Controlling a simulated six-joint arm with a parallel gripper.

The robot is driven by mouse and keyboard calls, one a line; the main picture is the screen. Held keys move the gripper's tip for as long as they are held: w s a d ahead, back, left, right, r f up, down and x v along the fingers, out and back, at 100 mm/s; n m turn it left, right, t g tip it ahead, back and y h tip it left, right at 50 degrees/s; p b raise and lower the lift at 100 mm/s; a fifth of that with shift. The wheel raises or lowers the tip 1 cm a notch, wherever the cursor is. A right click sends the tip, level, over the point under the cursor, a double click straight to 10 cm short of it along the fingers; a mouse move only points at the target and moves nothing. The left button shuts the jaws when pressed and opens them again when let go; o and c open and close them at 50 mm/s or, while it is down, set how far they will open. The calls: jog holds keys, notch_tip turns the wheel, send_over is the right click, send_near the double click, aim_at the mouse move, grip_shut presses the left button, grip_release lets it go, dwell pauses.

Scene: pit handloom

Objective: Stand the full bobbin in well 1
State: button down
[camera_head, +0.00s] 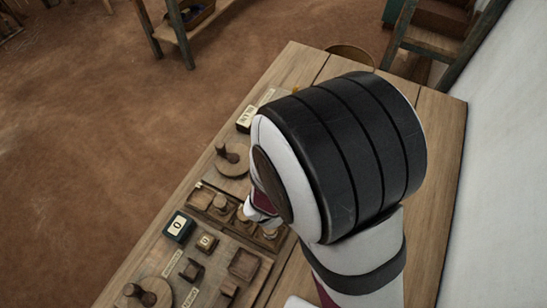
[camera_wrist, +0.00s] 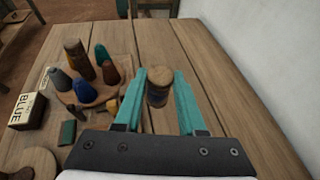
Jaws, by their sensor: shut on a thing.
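In the wrist view my gripper (camera_wrist: 160,72) has teal fingers, shut on a short round bobbin (camera_wrist: 158,96). The bobbin has a pale wooden top and a dark band around its middle, and looks upright. Tabletop shows beyond it; I cannot tell whether its base touches the table. In the head view my arm hides the fingertips and the bobbin. A wooden tray (camera_head: 202,198) with several compartments lies to the left of my arm, with round pieces in some of them. My wrist covers part of it. I cannot tell which compartment is well 1.
A round board (camera_wrist: 98,97) holding several coloured cones stands left of my gripper, beside a box marked BLUE (camera_wrist: 27,110). Table right of the bobbin is clear.

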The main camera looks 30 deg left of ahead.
jog(key=s+a+f+n+y, duration=0.1)
jog(key=s+a+n+y, duration=0.15)
jog(key=s+a, duration=0.5)
jog(key=s+a+n+y, duration=0.25)
jog(key=s+a, duration=0.25)
jog(key=a, duration=0.5)
jog(key=shift+s+a+f, duration=1.1)
jog(key=shift+a+f, duration=0.3)
jog(key=shift+f, duration=0.4)
jog(key=shift+s+a+f, duration=1.15)
jog(key=shift+a+f, duration=0.25)
jog(key=shift+f, duration=0.4)
jog(key=shift+s+a+f, duration=1.1)
jog(key=shift+a+f, duration=0.3)
jog(key=shift+f, duration=0.4)
jog(key=c, duration=0.5)
grip_release()
jog(key=shift+f, duration=0.1)
